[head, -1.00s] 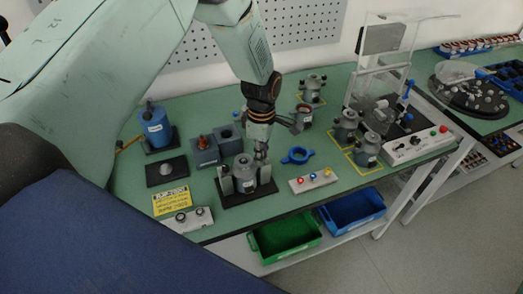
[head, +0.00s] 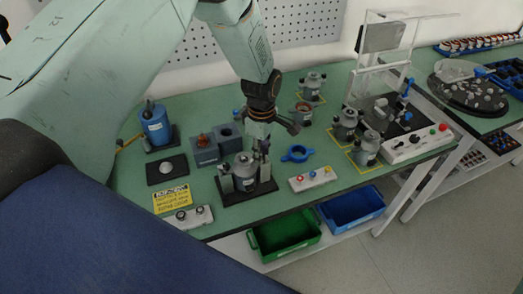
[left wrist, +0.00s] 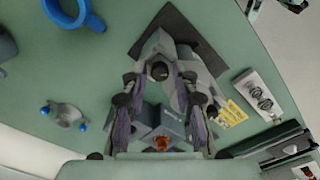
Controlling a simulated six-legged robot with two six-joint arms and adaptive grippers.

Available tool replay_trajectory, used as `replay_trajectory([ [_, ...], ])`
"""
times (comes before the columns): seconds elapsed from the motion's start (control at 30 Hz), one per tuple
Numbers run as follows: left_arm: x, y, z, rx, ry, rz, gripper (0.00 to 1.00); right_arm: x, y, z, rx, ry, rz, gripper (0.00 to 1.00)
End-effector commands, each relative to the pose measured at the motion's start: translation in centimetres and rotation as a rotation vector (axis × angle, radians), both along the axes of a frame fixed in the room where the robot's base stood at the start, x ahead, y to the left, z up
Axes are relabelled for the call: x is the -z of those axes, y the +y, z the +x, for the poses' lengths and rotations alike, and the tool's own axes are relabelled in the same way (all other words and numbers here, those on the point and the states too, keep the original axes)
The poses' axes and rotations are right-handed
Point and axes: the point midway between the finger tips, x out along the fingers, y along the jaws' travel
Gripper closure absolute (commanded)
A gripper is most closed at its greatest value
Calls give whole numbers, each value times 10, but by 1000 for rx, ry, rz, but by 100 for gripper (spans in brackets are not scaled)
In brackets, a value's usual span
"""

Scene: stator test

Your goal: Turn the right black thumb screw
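A grey stator (head: 246,168) stands upright in a black-based holder (head: 262,191) with grey posts at the front of the green table. The right black thumb screw is largely hidden by my left gripper (head: 267,143) in the head view. In the left wrist view, a round black knob (left wrist: 158,70), apparently this screw, shows between the fingertips of my left gripper (left wrist: 160,78). The fingers are apart, with a visible gap on each side of the knob. I cannot tell the height of the fingertips over it. My right gripper is not in view.
A blue ring (head: 297,154) and a white button box (head: 313,179) lie right of the holder. Grey blocks (head: 206,150) stand behind it on the left, and a yellow sign (head: 171,199) lies at the front left. More stators (head: 366,149) stand further right.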

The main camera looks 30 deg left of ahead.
Motion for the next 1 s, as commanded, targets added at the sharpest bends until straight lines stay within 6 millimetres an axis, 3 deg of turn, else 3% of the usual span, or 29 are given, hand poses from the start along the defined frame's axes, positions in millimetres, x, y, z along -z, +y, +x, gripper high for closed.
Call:
replay_trajectory([
  [0.1,1,0,-1,0,2,0,59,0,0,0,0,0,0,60],
  [0.63,2,0,-2,-28,4,0,59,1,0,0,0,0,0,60],
  [1.0,2,0,-1,-346,2,-1,59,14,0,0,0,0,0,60],
])
